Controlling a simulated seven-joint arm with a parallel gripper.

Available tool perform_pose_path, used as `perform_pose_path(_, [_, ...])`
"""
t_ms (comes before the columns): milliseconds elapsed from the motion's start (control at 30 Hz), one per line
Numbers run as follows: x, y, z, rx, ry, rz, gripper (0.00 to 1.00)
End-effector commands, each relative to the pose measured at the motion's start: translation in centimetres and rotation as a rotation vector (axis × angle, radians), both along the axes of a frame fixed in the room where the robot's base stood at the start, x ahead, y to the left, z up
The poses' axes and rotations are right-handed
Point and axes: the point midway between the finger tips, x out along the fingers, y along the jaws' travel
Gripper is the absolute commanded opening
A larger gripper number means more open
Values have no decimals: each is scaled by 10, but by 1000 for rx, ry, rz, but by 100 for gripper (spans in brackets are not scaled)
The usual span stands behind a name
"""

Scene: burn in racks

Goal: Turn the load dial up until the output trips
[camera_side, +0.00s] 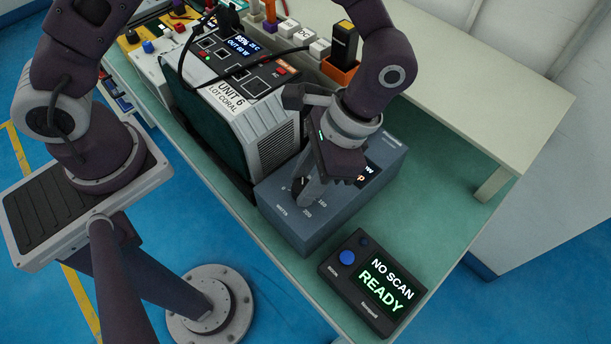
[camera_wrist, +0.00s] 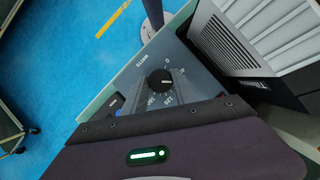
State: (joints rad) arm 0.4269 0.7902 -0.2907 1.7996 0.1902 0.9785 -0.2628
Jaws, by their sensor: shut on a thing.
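The load box (camera_side: 330,230) is a blue-grey unit on the green bench mat, with a watt scale printed on its top. Its dial (camera_wrist: 160,82) is a round black knob with a white pointer mark, clear in the wrist view. My gripper (camera_side: 307,193) reaches down over the box top. Its fingers (camera_wrist: 164,88) are shut on the dial, one at each side.
The tall Unit 6 supply (camera_side: 275,128) stands close behind the box, its screen (camera_side: 238,45) lit with a cable across it. A scan console (camera_side: 372,283) reading "NO SCAN READY" sits in front. Bare mat (camera_side: 440,180) lies to the right.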

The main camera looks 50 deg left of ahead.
Motion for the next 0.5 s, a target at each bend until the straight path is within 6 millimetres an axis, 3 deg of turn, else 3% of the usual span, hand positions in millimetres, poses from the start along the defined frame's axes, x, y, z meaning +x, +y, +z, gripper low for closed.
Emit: perform_pose_path(500, [0,-1,0,1,-2,-293,0])
